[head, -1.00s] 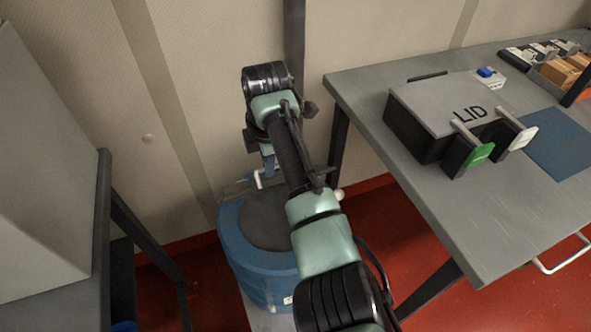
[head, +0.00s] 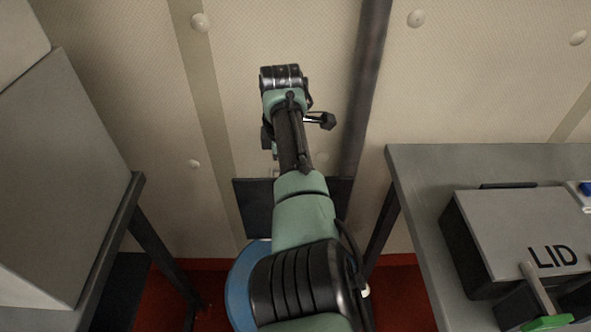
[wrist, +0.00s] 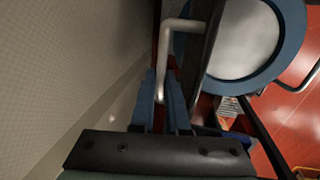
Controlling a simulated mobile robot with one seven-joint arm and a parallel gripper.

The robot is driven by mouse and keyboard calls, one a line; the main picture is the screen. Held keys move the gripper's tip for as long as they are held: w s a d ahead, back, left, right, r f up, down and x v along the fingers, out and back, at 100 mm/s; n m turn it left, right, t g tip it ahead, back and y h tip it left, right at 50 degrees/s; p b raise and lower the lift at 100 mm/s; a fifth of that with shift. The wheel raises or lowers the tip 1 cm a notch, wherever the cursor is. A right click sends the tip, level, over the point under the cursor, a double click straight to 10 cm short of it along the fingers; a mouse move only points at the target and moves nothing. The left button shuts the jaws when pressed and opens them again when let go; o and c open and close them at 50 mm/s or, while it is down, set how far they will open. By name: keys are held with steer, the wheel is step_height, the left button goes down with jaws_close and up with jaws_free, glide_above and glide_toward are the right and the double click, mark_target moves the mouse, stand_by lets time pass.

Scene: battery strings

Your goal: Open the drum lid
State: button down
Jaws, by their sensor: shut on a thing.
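The blue drum (head: 241,288) stands on the floor below my arm, mostly hidden by it in the head view. Its dark lid (head: 257,207) stands raised, roughly upright, behind my arm. In the wrist view the lid (wrist: 204,58) shows nearly edge-on beside the drum's open round mouth with a blue rim (wrist: 286,68). A pale bent bar handle (wrist: 163,50) reaches from the lid into my gripper (wrist: 164,88). The blue fingers are shut on this handle. In the head view my fingers are hidden.
A grey table (head: 420,190) at the right carries a box marked LID (head: 500,235) with a green-tagged lever. A dark-legged bench (head: 110,240) with a large grey panel stands at the left. The wall is close behind the lid, with a dark vertical post (head: 367,90).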

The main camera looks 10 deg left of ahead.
steer(key=shift+w+a+r, duration=0.1)
steer(key=shift+w+r, duration=0.25)
steer(key=shift+w, duration=0.4)
steer(key=shift+w+r+t, duration=0.1)
steer(key=shift+t, duration=0.2)
steer(key=c, duration=1.1)
jaws_free()
steer(key=shift+o, duration=0.9)
steer(key=shift+w+a+f, duration=0.1)
steer(key=shift+w+f, duration=0.15)
steer(key=shift+f, duration=0.05)
steer(key=shift+s, duration=0.15)
steer(key=v, duration=1.2)
steer(key=shift+r, duration=0.4)
